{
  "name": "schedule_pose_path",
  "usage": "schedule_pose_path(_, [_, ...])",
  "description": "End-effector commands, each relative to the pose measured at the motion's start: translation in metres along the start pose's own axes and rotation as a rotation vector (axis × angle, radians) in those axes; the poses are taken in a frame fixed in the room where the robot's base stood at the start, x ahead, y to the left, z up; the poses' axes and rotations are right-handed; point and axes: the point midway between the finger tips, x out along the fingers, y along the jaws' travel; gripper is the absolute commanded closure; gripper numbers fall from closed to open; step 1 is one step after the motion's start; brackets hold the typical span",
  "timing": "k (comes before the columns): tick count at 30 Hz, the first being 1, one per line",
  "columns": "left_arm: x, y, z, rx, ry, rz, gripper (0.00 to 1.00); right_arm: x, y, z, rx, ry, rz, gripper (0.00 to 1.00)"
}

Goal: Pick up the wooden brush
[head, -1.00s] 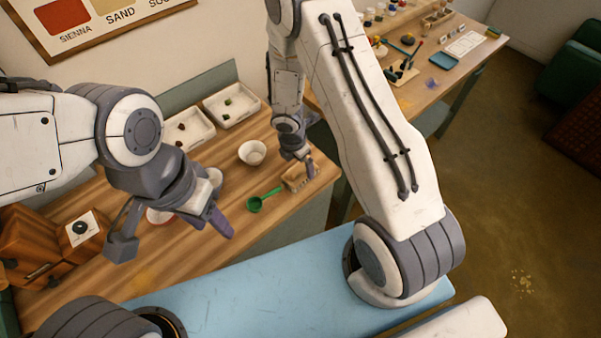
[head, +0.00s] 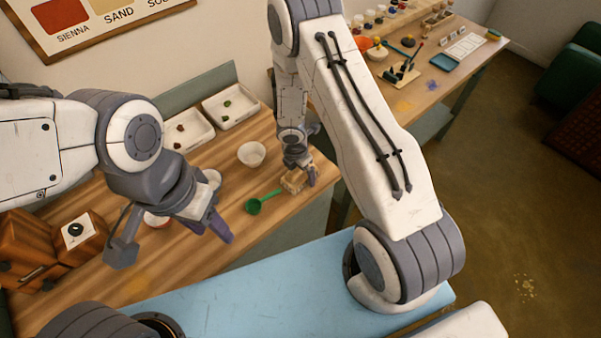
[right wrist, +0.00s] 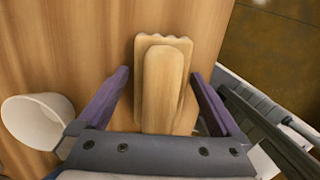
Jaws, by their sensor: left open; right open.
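The wooden brush (head: 292,182) lies on the wooden table near its right end. In the right wrist view the brush (right wrist: 163,88) is a pale wooden block with a scalloped far edge and a raised rounded handle along its top. My right gripper (head: 300,180) is low over the brush; in the right wrist view its open fingers (right wrist: 162,85) stand on either side of it, with visible gaps. The near end of the brush is hidden by the gripper. My left gripper (head: 172,245) is open and empty above the table's front left part.
A green scoop (head: 262,201) lies just left of the brush, and a white bowl (head: 251,154) stands behind it. White trays (head: 232,106) stand along the back. A wooden box (head: 75,235) is at the left. The table's right edge is close to the brush.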

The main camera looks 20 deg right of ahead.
Motion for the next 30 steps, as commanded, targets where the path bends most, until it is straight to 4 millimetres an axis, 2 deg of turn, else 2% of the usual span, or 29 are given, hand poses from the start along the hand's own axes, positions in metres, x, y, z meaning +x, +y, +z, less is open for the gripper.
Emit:
schedule_pose_path(2, [0.002, 0.0, 0.0, 0.0, 0.0, 0.0, 0.5, 0.002, 0.0, 0.0, 0.0, 0.0, 0.0, 0.0])
schedule_pose_path(5, [0.001, 0.0, 0.0, 0.0, 0.0, 0.0, 0.5, 0.001, 0.0, 0.0, 0.0, 0.0, 0.0, 0.34])
schedule_pose_path(6, [0.001, 0.0, 0.0, 0.0, 0.0, 0.0, 0.5, 0.001, 0.0, 0.0, 0.0, 0.0, 0.0, 0.5])
schedule_pose_path(9, [0.001, 0.0, 0.0, 0.0, 0.0, 0.0, 0.5, 0.001, 0.0, 0.0, 0.0, 0.0, 0.0, 0.87])
schedule_pose_path(20, [-0.004, 0.0, 0.0, 0.0, 0.0, 0.0, 0.5, -0.004, 0.0, 0.001, 0.0, 0.0, 0.0, 0.87])
schedule_pose_path(23, [-0.009, 0.001, -0.001, 0.001, 0.0, 0.0, 0.5, -0.013, 0.0, 0.002, 0.003, -0.001, 0.001, 0.87])
schedule_pose_path(29, [-0.027, 0.002, -0.001, 0.003, 0.0, 0.0, 0.5, -0.046, 0.001, 0.007, 0.003, -0.001, 0.002, 0.87])
schedule_pose_path(30, [-0.022, 0.002, -0.002, 0.004, 0.001, 0.0, 0.5, -0.046, -0.002, 0.007, 0.002, -0.001, 0.001, 0.87])
